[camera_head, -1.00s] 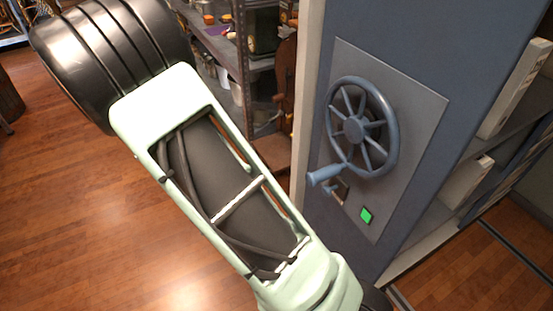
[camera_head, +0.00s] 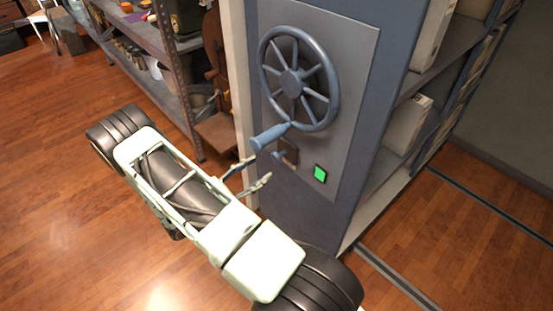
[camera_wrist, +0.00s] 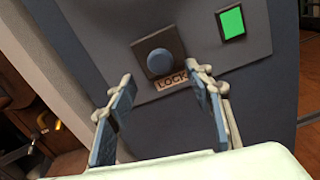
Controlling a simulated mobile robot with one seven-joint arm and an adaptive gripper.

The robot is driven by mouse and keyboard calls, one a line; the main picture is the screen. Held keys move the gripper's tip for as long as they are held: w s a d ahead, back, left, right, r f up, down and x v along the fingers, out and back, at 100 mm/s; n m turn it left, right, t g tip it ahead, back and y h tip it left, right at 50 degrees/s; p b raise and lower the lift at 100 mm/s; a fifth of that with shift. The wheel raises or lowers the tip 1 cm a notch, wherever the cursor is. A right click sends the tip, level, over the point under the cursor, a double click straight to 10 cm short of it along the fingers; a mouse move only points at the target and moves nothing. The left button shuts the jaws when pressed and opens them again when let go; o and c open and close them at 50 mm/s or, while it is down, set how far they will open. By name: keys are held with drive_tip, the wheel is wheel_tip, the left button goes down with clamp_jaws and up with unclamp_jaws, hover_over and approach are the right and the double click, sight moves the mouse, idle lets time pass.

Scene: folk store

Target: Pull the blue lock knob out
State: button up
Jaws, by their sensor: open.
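The blue lock knob (camera_wrist: 160,62) is a round knob on a dark square plate, above a "LOCK" label (camera_wrist: 171,81), in the wrist view. In the head view its dark plate (camera_head: 286,152) sits low on the grey panel, below the handwheel, with the knob hard to make out. My gripper (camera_wrist: 160,92) is open and empty. Its two blue-padded fingers are spread apart, pointing toward the panel, with the knob between and beyond the tips. In the head view my gripper (camera_head: 257,172) is just left of and below the plate, apart from it.
A blue-grey handwheel (camera_head: 291,82) with a protruding handle (camera_head: 269,136) is just above the lock plate. A lit green square (camera_head: 320,174) is to its right. Metal shelves (camera_head: 160,60) stand at the left. Wooden floor is open at the left.

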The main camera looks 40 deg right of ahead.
sight(274, 159)
drive_tip(key=d, duration=0.8)
drive_tip(key=shift+w+d+b, duration=0.2)
drive_tip(key=shift+w+b, duration=0.1)
drive_tip(key=shift+b, duration=0.05)
clamp_jaws()
